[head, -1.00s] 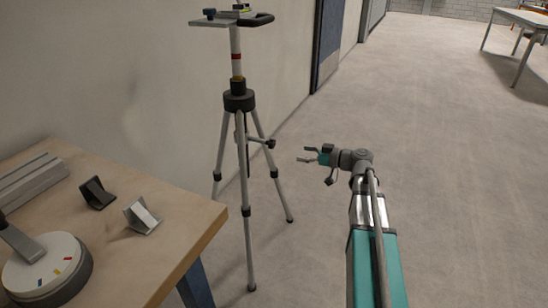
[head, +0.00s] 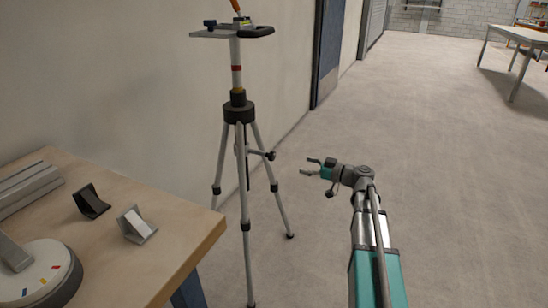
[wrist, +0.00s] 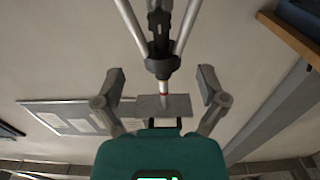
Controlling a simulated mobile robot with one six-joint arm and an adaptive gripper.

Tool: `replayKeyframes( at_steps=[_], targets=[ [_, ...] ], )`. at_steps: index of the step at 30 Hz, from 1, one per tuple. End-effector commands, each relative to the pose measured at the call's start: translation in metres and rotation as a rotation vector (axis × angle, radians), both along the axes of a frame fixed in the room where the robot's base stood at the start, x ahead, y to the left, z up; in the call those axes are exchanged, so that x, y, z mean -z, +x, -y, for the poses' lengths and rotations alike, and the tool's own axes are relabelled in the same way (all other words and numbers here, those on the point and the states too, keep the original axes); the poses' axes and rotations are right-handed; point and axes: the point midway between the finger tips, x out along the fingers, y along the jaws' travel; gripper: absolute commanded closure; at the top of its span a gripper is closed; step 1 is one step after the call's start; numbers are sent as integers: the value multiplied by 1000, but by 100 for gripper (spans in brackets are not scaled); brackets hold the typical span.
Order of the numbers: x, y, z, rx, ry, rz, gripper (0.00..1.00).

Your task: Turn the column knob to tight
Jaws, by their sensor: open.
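A grey tripod (head: 245,190) stands on the floor beside the wooden table, close to the wall. Its centre column (head: 236,52) has a red band and rises from a dark collar (head: 239,112). A small dark knob (head: 270,155) sticks out to the right on a short stem below the collar. My gripper (head: 309,167) is open and empty, to the right of this knob and apart from it. In the wrist view the tripod appears upside down, its collar (wrist: 159,66) and column between my open fingers in the picture. I cannot make out the knob's setting.
A wooden table (head: 170,245) at the lower left holds a round dial base (head: 45,275) and two small wedge blocks. A flat plate (head: 215,34) with a dark handle tops the tripod.

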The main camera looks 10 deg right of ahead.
Motion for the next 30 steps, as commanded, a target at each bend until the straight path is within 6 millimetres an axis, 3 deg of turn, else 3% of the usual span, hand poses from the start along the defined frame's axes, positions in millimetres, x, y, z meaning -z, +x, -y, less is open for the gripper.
replayKeyframes(
  at_steps=[21,30],
  targets=[
    [0,58,-79,-2,0,0,9],
    [0,73,-100,0,0,0,9]
  ],
)
